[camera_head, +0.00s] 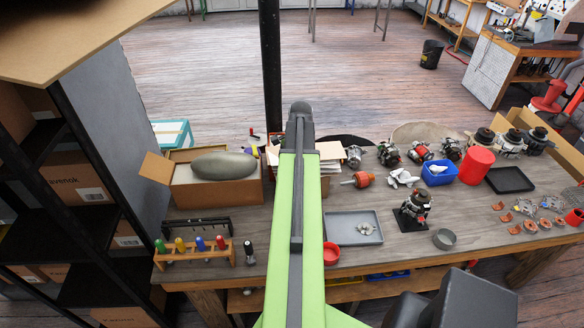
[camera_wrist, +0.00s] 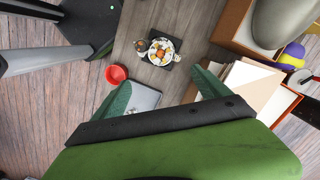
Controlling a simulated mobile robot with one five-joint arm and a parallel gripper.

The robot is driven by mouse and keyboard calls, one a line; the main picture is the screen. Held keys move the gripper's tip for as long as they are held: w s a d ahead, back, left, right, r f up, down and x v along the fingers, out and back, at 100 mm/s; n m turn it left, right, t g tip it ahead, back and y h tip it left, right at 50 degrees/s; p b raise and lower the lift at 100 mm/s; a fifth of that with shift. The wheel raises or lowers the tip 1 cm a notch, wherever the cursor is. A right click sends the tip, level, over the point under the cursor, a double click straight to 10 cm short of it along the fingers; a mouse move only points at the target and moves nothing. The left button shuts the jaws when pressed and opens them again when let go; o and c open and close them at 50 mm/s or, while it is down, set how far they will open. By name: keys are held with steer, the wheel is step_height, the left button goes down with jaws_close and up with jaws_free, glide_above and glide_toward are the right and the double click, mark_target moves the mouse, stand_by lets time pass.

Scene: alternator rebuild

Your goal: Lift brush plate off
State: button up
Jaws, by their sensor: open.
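An alternator (camera_head: 415,205) stands upright on a black stand (camera_head: 411,222) on the workbench, right of the grey tray. In the wrist view it shows from above as a round body with pale and orange parts (camera_wrist: 160,50). I cannot pick out the brush plate for sure; the top parts are too small. My gripper (camera_wrist: 162,92) is open and empty, its two green fingers spread wide. It is above the bench, with the alternator beyond the fingertips and apart from them. In the head view the gripper itself does not show.
A grey tray (camera_head: 336,235) holds a round metal part (camera_head: 364,229). A red bowl (camera_head: 331,253) and a grey cup (camera_head: 444,239) are nearby. A screwdriver rack (camera_head: 195,252) is at left. Several alternators and a red cylinder (camera_head: 477,165) stand behind. A box (camera_head: 184,191) holds a grey rounded object.

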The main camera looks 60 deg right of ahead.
steer(key=f+b, duration=0.5)
steer(key=a+f+b, duration=0.1)
steer(key=f+b, duration=0.5)
steer(key=a+f+b, duration=0.1)
steer(key=f+b, duration=0.5)
steer(key=shift+w+f, duration=0.25)
steer(key=shift+w, duration=0.15)
steer(key=shift+r, duration=0.1)
steer(key=c, duration=1.5)
steer(key=shift+r, duration=0.25)
steer(key=shift+r+p, duration=0.55)
steer(key=shift+p, duration=0.15)
steer(key=shift+r+p, duration=0.9)
